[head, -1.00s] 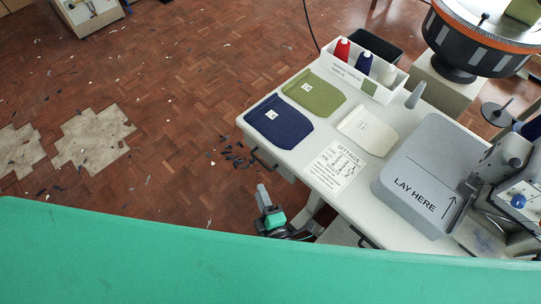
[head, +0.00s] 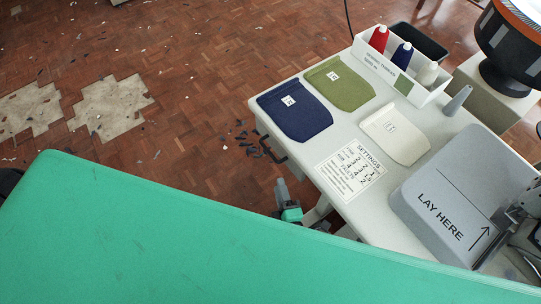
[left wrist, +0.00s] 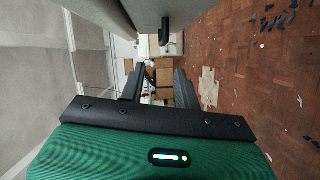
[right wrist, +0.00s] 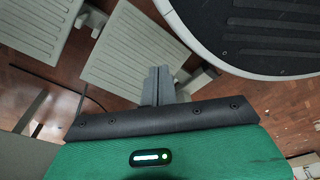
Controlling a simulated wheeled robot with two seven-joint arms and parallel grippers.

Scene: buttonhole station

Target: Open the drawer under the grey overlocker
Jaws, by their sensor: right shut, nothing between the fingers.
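A dark bar handle (head: 270,150) sits under the table's left end; the drawer front is mostly hidden by the tabletop. My left gripper (head: 282,188) is below and apart from this handle. In the left wrist view, its fingers (left wrist: 157,88) are apart and empty, with a dark handle (left wrist: 165,33) ahead. My right gripper (right wrist: 158,86) is shut and empty, seen only in its wrist view.
The pale tabletop (head: 300,154) holds blue (head: 295,110) and green (head: 340,82) fabric pieces, a white piece (head: 395,134), a settings sheet (head: 350,170) and a thread box (head: 388,72). Ribbed grey plates (right wrist: 125,50) lie near my right gripper.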

